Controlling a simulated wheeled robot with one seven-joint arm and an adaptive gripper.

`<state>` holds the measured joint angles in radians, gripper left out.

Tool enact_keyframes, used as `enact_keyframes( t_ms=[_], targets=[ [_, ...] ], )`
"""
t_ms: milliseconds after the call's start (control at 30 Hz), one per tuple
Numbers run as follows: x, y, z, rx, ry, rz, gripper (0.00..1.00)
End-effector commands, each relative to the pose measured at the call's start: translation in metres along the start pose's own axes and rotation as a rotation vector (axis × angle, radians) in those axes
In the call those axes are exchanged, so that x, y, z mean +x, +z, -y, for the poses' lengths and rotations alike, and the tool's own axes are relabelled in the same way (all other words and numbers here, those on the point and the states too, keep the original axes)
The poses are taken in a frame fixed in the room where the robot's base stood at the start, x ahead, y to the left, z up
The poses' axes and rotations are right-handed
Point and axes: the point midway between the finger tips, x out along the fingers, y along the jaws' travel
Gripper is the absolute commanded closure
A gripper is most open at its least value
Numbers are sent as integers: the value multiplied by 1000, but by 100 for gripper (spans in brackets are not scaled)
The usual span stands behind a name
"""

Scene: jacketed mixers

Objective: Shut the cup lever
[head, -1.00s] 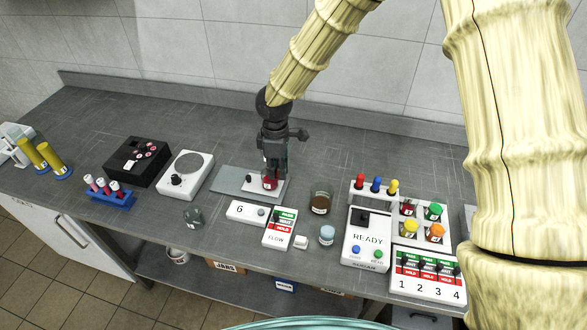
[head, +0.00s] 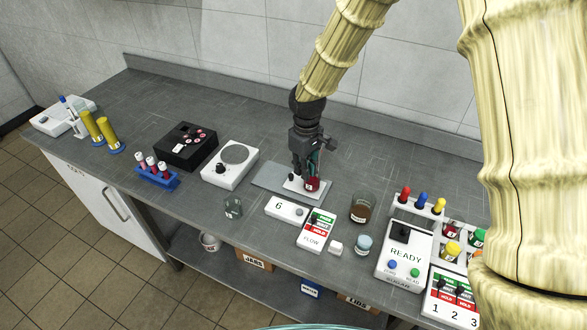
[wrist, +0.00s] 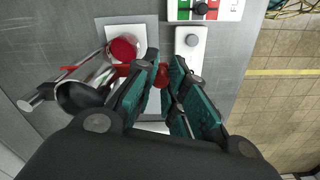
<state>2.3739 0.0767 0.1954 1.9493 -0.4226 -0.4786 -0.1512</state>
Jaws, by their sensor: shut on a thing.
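In the wrist view, a metal cup (wrist: 88,92) lies left of my gripper (wrist: 163,80), tilted toward the camera. A thin red bar shows at its rim. A red knob (wrist: 162,76), seemingly the lever's end, sits between my teal-padded fingertips, and they are shut on it. A round red piece (wrist: 123,48) lies just beyond the cup. In the head view, my gripper (head: 307,180) points down at a red part (head: 313,184) over a grey plate (head: 268,177). The lever's joint is hidden by my fingers.
The white box marked 6 (head: 285,211) and the FLOW panel (head: 312,240) stand close in front of the plate. A white dial device (head: 230,163) is to the left, a brown jar (head: 363,208) to the right. Bare counter lies behind the plate.

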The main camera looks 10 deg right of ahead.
Motion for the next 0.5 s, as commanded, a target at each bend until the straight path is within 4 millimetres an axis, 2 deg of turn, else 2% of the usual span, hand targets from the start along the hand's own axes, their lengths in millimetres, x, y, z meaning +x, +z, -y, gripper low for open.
enact_keyframes(
  t_ms=[33, 433, 467, 500],
  targets=[
    [-6, -3, -6, 9, 7, -12, 100],
    [-6, -4, -6, 14, 8, -13, 100],
    [-6, -4, -6, 14, 8, -13, 84],
    [-6, -4, -6, 13, 8, -13, 76]
  ],
)
